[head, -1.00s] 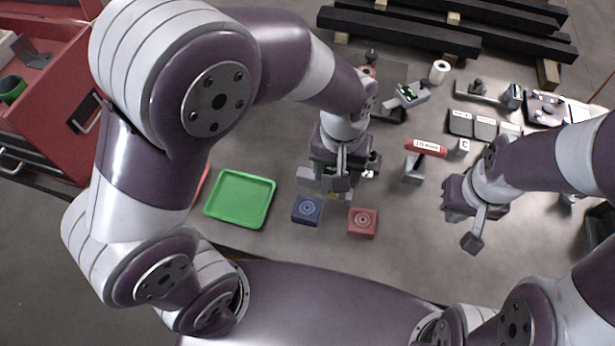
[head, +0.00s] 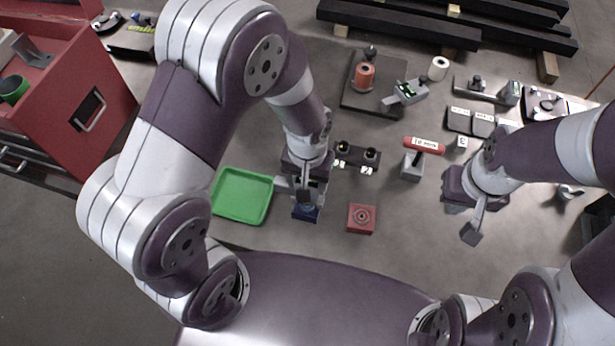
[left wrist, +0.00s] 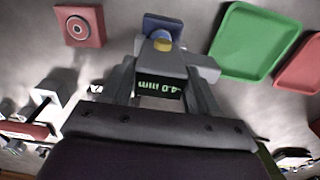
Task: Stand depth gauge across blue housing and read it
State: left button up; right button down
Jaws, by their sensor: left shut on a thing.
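My left gripper (head: 306,192) is shut on the grey depth gauge (head: 284,184), directly over the blue housing (head: 304,214). In the left wrist view the gauge (left wrist: 168,66) sits between the fingers, its crossbar overlapping the blue housing (left wrist: 160,25). Its dark display (left wrist: 159,86) shows green characters, upside down, that look like 4.0 mm with a possible minus sign. I cannot tell whether the gauge touches the housing. The red housing (head: 361,218) stands to the right. My right gripper (head: 472,234) hangs over the table at right; its jaw opening is unclear.
A green tray (head: 242,196) lies just left of the blue housing. A dark two-socket block (head: 356,157), a red-handled tool marked 10 mm (head: 424,144) and a dark plate (head: 365,98) with an orange spool lie behind. The table in front of the red housing is clear.

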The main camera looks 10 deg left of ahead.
pick_arm(q)
jog(key=shift+s+f, duration=0.1)
jog(key=shift+f, duration=0.2)
jog(key=o, duration=1.4)
notch_tip(320, 180, up, 12)
jog(key=b, duration=0.2)
jog(key=shift+t, duration=0.7)
jog(key=s+a+f+b, duration=0.1)
jog(key=a+f, duration=0.1)
jog(key=a, duration=0.1)
jog(key=s+a+f+b, duration=0.1)
jog(key=a+f, duration=0.1)
jog(key=a, duration=0.1)
jog(key=s+a+f+b, duration=0.1)
jog(key=a+f, duration=0.1)
jog(key=a, duration=0.1)
jog(key=shift+s+f, duration=0.1)
jog(key=shift+f, duration=0.3)
